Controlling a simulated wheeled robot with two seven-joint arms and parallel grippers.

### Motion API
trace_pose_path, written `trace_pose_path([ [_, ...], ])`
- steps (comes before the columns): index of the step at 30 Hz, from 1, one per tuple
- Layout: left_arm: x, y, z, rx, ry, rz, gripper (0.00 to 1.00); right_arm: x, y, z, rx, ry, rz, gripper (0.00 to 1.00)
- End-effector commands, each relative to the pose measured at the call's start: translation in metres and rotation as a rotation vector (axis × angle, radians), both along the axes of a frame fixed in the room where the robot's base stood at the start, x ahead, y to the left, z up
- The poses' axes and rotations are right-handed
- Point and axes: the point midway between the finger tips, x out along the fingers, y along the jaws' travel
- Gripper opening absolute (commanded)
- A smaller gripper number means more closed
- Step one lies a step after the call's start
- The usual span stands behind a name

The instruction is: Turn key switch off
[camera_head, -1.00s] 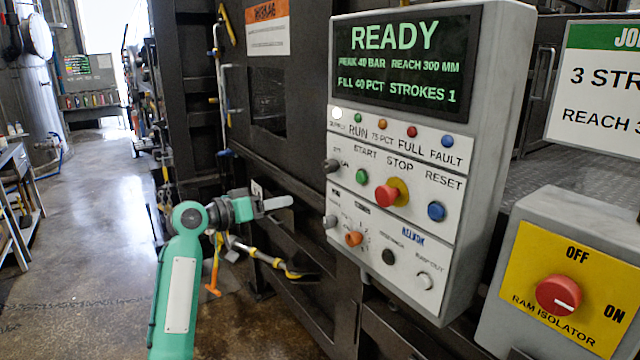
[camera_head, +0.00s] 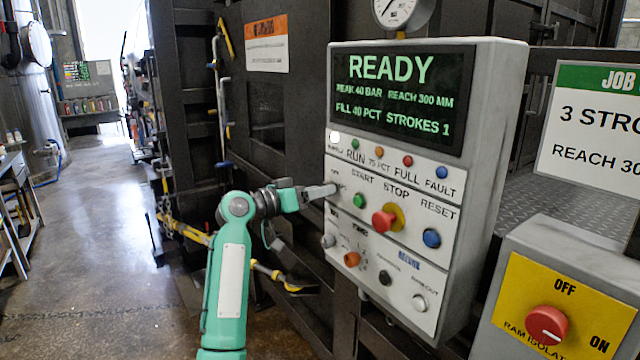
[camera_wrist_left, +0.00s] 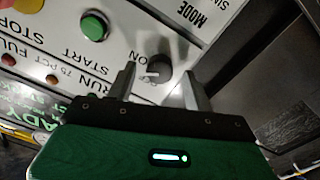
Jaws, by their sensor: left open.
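The key switch is a dark round knob (camera_wrist_left: 160,70) with a short white mark at its left side in the left wrist view. It sits on the white control panel (camera_wrist_left: 122,50), beside the green START button (camera_wrist_left: 94,26). My left gripper (camera_wrist_left: 160,82) is open, with one finger on each side of the knob; I cannot tell whether they touch it. In the head view my left gripper (camera_head: 330,190) is at the panel's left edge and hides the key switch. My right gripper is in neither current view.
The panel's display (camera_head: 402,97) reads READY. A red stop button (camera_head: 383,221), a blue reset button (camera_head: 431,238) and an orange knob (camera_head: 351,259) are close by. The ram isolator box (camera_head: 550,290) stands at the lower right. Open floor (camera_head: 100,230) lies to the left.

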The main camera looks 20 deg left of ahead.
Motion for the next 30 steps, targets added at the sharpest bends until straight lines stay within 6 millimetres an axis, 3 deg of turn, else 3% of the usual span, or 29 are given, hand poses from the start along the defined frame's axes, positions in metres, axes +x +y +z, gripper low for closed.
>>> trace_pose_path([
  [13,0.0090,-0.0075,-0.0005,0.001,0.000,0.001,0.52,0.0001,0.0000,0.0043,0.000,0.000,0.000,0.36],
  [20,0.0089,-0.0072,-0.0005,0.001,0.000,0.001,0.08,0.0001,0.0000,0.0043,0.000,0.000,0.000,0.36],
  [30,0.0088,-0.0069,-0.0003,-0.031,0.026,0.001,0.08,0.0002,0.0000,0.0058,0.000,0.000,0.000,0.36],
])
